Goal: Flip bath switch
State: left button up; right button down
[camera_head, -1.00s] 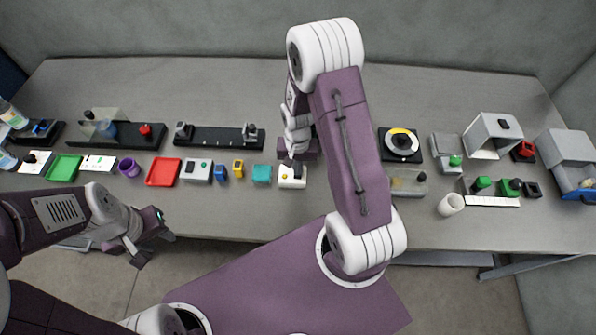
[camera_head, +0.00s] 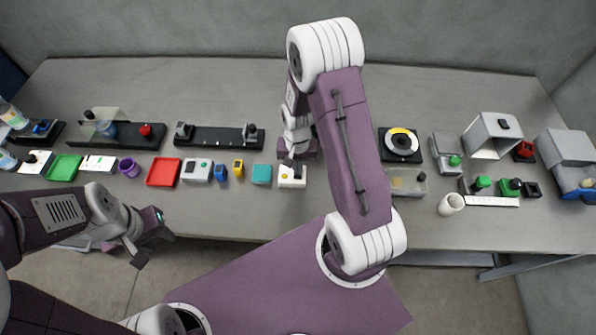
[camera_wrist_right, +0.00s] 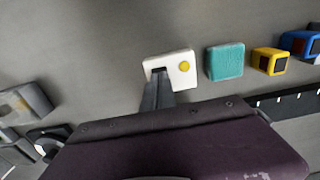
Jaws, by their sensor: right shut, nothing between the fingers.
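The switch is a small white box (camera_head: 293,182) with a yellow button, near the front edge of the table in the head view. In the right wrist view the white box (camera_wrist_right: 182,73) shows its round yellow button on the right. My right gripper (camera_wrist_right: 158,76) is shut and empty, with its fingertips over the left part of the box's top. The tips hide what lies under them, and I cannot tell whether they touch. In the head view my right arm partly covers this gripper. My left gripper (camera_head: 154,250) is open and empty, in front of the table edge.
A teal block (camera_head: 261,174) stands just left of the box, then a yellow block (camera_head: 238,168) and a blue block (camera_head: 220,172). A black rail (camera_head: 215,138) lies behind them. A clear-lidded tray (camera_head: 408,182) stands to the right. The table's back strip is clear.

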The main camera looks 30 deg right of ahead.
jog(key=shift+f+b, duration=0.7)
jog(key=shift+f, duration=0.2)
dwell(0.5)
jog(key=shift+r, duration=0.15)
notch_tip(320, 180, up, 7)
jog(key=p, duration=0.6)
